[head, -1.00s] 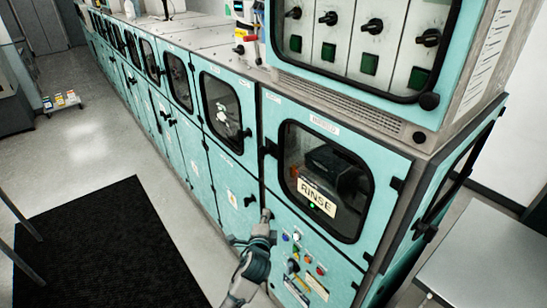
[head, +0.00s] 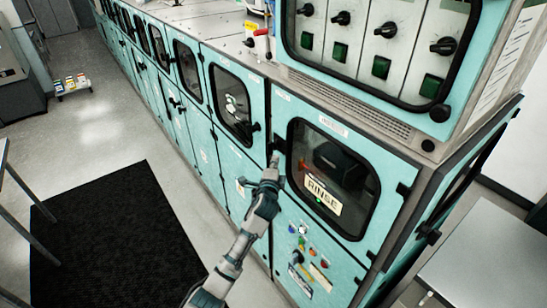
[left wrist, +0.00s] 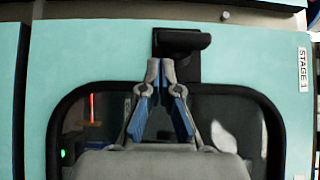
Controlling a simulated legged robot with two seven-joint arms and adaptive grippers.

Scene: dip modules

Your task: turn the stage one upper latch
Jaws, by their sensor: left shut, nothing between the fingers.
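The stage one upper latch is a black handle at the left edge of the teal door with the RINSE sign; it shows in the head view (head: 278,144). In the left wrist view the latch (left wrist: 184,42) lies sideways on its black plate, near the STAGE 1 label (left wrist: 303,70). My left gripper (head: 272,163) is just below the latch in the head view. In the left wrist view my gripper (left wrist: 160,68) is shut and empty, its fingertips beside the latch plate. I cannot tell whether they touch it. My right gripper is out of view.
The RINSE door's window (head: 330,175) is right of my gripper, with knobs and buttons (head: 303,250) below it. A switch panel (head: 385,45) overhangs above. A row of teal cabinets runs away to the left. The floor by the black mat (head: 120,245) is open.

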